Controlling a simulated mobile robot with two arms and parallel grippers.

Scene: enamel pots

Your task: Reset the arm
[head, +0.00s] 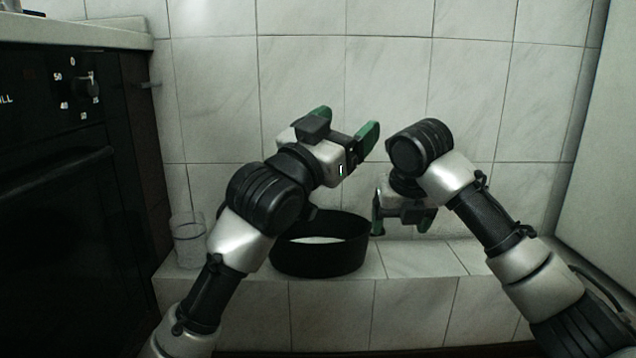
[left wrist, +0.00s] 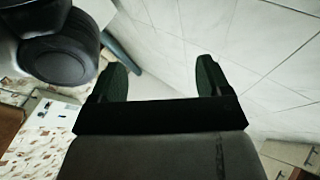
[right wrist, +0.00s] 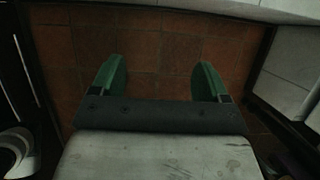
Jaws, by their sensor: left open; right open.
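My left gripper (head: 345,128) is open and empty, raised above the black pot in the head view, with its green fingers spread toward the tiled wall. Its fingers also show apart in the left wrist view (left wrist: 163,80), with nothing between them. My right gripper (head: 403,228) is open and points down, just right of the black pot. In the right wrist view its green fingers (right wrist: 158,82) are apart over a reddish tiled floor, with nothing between them.
A round black pot (head: 318,262) with a light inside stands on the white tiled ledge (head: 425,258). A clear glass (head: 188,240) stands at the ledge's left end. A black oven (head: 70,190) is at the left, and the tiled wall (head: 390,65) rises behind.

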